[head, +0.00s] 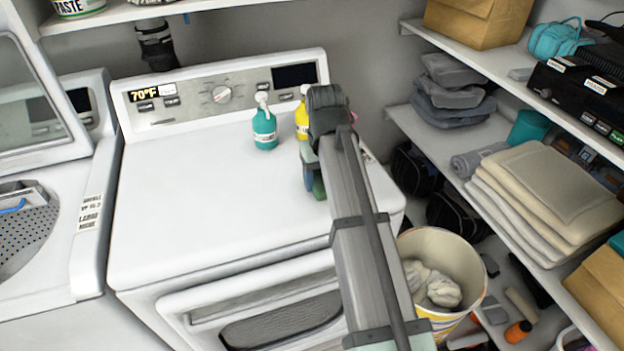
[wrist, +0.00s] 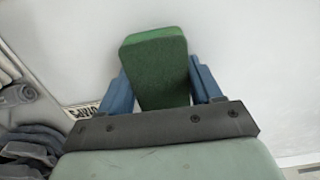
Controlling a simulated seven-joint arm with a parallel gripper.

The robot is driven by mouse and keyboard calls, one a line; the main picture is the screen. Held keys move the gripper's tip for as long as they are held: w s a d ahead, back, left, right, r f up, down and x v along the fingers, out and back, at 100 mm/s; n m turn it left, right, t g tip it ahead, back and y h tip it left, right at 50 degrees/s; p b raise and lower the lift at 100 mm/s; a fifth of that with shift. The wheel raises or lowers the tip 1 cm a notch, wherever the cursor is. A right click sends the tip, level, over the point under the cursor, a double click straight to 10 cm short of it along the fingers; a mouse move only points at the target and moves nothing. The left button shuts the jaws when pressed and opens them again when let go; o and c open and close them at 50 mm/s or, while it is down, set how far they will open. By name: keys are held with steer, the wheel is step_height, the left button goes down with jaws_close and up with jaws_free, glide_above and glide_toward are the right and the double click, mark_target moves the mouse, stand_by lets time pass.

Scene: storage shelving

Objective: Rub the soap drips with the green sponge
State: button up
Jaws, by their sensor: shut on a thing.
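The green sponge (wrist: 158,70) is held between the two blue fingers of my gripper (wrist: 160,85) in the wrist view. In the head view my gripper (head: 313,180) is over the right part of the white dryer top (head: 190,215), and a small part of the sponge (head: 319,188) shows below it. The sponge is at or close above the surface; I cannot tell whether it touches. I make out no soap drips in either view; my arm hides part of the top.
A teal pump bottle (head: 264,128) and a yellow bottle (head: 302,120) stand at the back of the dryer top, close to my gripper. A bin with cloths (head: 448,250) stands right of the dryer. Shelves with folded towels (head: 550,185) line the right. The dryer top's left half is clear.

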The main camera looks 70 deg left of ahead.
mark_target(299, 193)
steer(key=shift+w, duration=0.55)
steer(key=shift+s+f, duration=0.1)
steer(key=shift+s, duration=4.95)
step_height(299, 193, up, 8)
